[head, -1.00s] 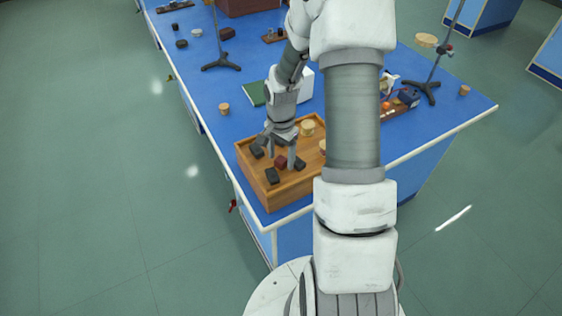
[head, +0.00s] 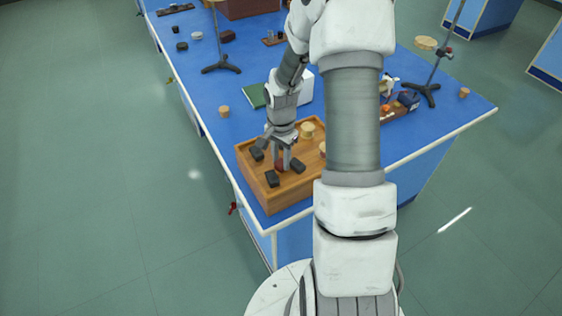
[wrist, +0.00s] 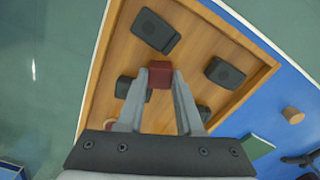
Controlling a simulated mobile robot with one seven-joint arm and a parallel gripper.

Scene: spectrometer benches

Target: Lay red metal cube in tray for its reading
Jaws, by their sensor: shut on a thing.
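The red metal cube (wrist: 160,78) is between my gripper's two fingertips in the wrist view. My gripper (head: 283,162) is shut on it, low inside the wooden tray (head: 253,199). In the head view the cube (head: 281,168) shows only in part, with the fingers covering much of it. Whether it touches the tray floor is hard to tell. Several dark grey blocks lie around it in the tray, such as one nearer the front (head: 272,179) and one to the right (head: 298,166).
The wooden tray stands at the near corner of the blue bench (head: 205,90). Wooden discs (head: 307,130) lie in its far part. A green book (head: 254,95), a white box (head: 306,86) and a small wooden cylinder (head: 224,111) stand behind it. A retort stand (head: 221,66) is farther back.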

